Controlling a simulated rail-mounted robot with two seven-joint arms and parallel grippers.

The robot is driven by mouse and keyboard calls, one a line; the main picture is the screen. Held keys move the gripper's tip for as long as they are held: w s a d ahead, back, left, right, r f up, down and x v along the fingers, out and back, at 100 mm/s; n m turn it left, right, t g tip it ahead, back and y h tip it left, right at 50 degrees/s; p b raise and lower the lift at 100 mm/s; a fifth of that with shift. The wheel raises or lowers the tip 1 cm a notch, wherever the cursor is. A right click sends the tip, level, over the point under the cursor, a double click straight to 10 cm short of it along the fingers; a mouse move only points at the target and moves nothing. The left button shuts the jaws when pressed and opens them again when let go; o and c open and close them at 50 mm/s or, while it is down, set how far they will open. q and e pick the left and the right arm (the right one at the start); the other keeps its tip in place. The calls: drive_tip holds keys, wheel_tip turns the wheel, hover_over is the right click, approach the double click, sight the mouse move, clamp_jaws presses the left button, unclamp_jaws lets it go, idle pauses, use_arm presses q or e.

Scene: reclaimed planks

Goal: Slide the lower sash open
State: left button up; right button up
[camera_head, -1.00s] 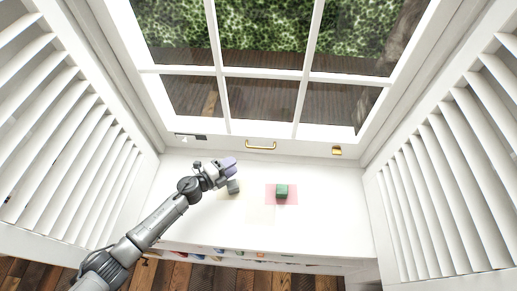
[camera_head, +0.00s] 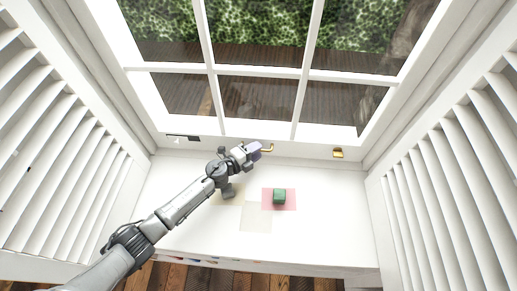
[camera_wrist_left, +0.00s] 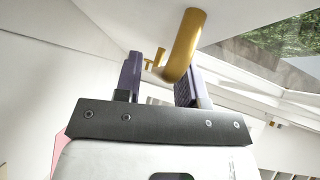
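The window's lower sash (camera_head: 290,129) is white-framed with several panes and appears shut on its sill. A brass pull handle (camera_head: 268,149) is on its bottom rail, its left part hidden by my left gripper (camera_head: 256,150). In the left wrist view the handle (camera_wrist_left: 184,45) reaches between the two purple-grey fingers of the left gripper (camera_wrist_left: 160,80), which stand apart. It is close to the right finger; I cannot tell whether they touch. My right gripper is in neither current view.
Louvred shutters (camera_head: 55,150) stand on both sides.

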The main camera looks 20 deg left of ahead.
use_arm(q)
drive_tip(key=shift+w+d, duration=0.1)
drive_tip(key=shift+c, duration=0.5)
clamp_jaws()
